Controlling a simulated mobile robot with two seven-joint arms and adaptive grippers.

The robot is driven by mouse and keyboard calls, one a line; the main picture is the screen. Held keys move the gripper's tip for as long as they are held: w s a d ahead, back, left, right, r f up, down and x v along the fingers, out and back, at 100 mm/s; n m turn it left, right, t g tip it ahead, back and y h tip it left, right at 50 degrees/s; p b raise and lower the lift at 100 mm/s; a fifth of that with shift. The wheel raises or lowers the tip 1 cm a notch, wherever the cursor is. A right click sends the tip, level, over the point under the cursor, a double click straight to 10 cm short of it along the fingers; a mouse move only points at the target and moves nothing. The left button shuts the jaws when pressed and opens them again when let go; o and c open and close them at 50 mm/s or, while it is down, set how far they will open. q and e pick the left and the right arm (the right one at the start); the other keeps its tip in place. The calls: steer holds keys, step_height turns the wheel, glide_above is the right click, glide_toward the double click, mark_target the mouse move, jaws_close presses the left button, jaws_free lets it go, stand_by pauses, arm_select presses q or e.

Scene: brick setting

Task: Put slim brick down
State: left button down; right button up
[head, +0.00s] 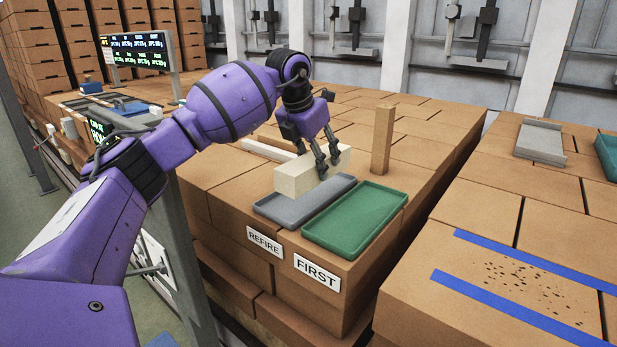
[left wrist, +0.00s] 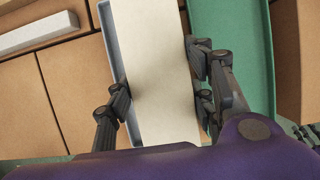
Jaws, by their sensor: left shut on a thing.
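The slim brick (head: 307,174) is a pale cream block. My left gripper (head: 328,171) is shut on it and holds it over the grey tray (head: 288,212) labelled REFIRE. In the left wrist view the slim brick (left wrist: 162,70) lies between the two fingers (left wrist: 160,100), with a strip of the grey tray (left wrist: 107,30) along its left side. Whether the brick touches the tray is unclear. The green tray (head: 355,222), labelled FIRST, lies to the right and shows bare; it also appears in the left wrist view (left wrist: 238,50). My right gripper is not in view.
An upright tan brick (head: 383,139) stands behind the green tray. A long white bar (head: 268,151) lies behind and left of the held brick. Blue tape strips (head: 510,310) mark a speckled patch on the right-hand stack. A display (head: 135,50) stands at the back left.

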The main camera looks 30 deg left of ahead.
arm_select(q)
steer(key=a+f, duration=0.1)
steer(key=w+a+f, duration=0.1)
steer(key=f, duration=0.1)
steer(key=shift+w+a, duration=0.1)
steer(key=shift+a, duration=0.15)
steer(key=shift+a+f, duration=0.1)
steer(key=shift+f, duration=1.5)
steer(key=shift+f, duration=0.15)
steer(key=c, duration=0.8)
jaws_free()
steer(key=shift+f, duration=0.1)
steer(key=v, duration=1.2)
